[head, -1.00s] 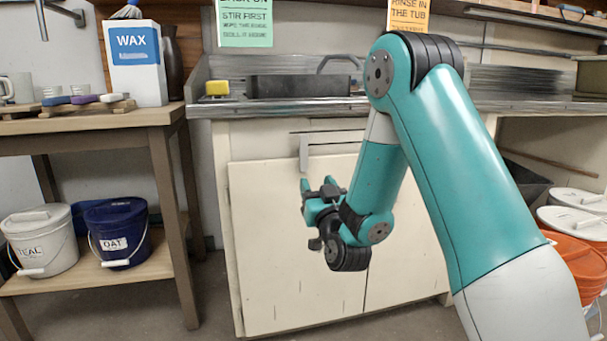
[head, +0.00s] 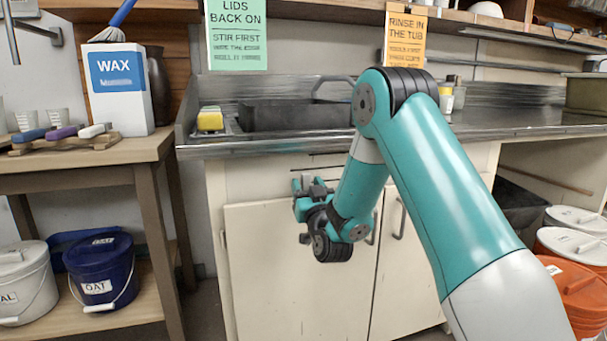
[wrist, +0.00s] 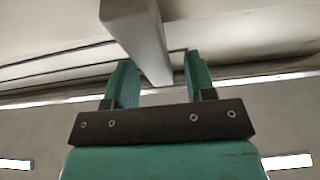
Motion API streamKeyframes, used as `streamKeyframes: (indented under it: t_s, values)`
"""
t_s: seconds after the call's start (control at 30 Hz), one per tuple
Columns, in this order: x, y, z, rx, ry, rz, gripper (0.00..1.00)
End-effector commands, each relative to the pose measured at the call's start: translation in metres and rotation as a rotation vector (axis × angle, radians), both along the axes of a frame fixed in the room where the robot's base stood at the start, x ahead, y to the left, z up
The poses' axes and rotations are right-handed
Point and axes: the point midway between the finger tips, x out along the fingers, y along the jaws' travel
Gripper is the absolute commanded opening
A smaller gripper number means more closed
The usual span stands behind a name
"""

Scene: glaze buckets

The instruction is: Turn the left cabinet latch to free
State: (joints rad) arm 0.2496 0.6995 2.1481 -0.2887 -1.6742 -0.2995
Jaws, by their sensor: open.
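My gripper (head: 308,183) is in front of the top of the left cabinet door (head: 285,270), under the sink counter. In the wrist view my gripper (wrist: 160,76) is open, with its two teal fingers apart. A grey bar, which looks like the left latch (wrist: 138,35), comes down from the top of the wrist view, its end showing in the gap between the fingers. No grip on it shows, and I cannot tell how deep it sits between them. In the head view the gripper hides the latch.
The sink counter (head: 420,133) runs just above my gripper, with a black basin (head: 290,116) and a yellow sponge (head: 210,120) on it. A wooden bench (head: 100,155) stands at the left with buckets on its shelf. Orange buckets (head: 575,285) stand at the lower right.

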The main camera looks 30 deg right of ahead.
Motion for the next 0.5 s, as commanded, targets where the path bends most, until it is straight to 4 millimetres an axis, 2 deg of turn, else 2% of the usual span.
streamKeyframes:
  t_s: [0.4,0.43,0.5]
  values:
    - [0.0038,-0.0035,0.0038,0.001,0.001,-0.001,0.50]
    - [0.0038,-0.0035,0.0038,0.000,0.000,-0.001,0.48]
    - [0.0038,-0.0034,0.0038,0.000,0.000,0.000,0.32]
